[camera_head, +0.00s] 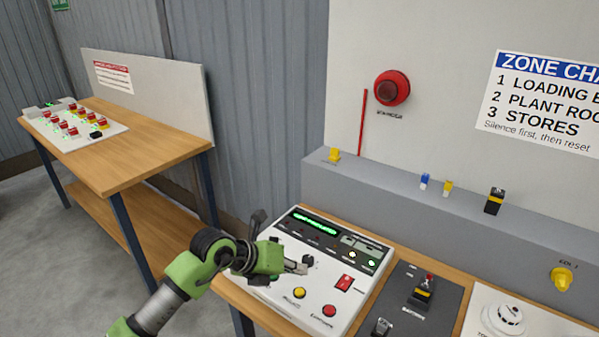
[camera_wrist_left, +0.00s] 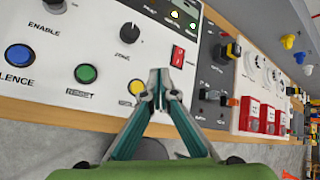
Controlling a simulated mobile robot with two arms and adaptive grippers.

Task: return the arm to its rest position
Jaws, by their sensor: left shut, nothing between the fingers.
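My left arm comes in from the lower left in the head view. Its green left gripper (camera_head: 300,267) is over the left part of the white control panel (camera_head: 310,308), close to the black knob (camera_head: 308,261). In the left wrist view the two fingertips (camera_wrist_left: 158,88) are together with nothing between them. They appear over the panel's front part, between the yellow button (camera_wrist_left: 136,88) and the red switch (camera_wrist_left: 178,57). Whether they touch the panel I cannot tell. My right gripper is in neither view.
The panel has a lit green display (camera_head: 316,224) and a red button (camera_head: 329,310). Right of it are a dark plate (camera_head: 405,290) and a white detector (camera_head: 507,317). A grey ledge (camera_head: 400,196) runs behind. A second wooden table (camera_head: 150,150) stands at left.

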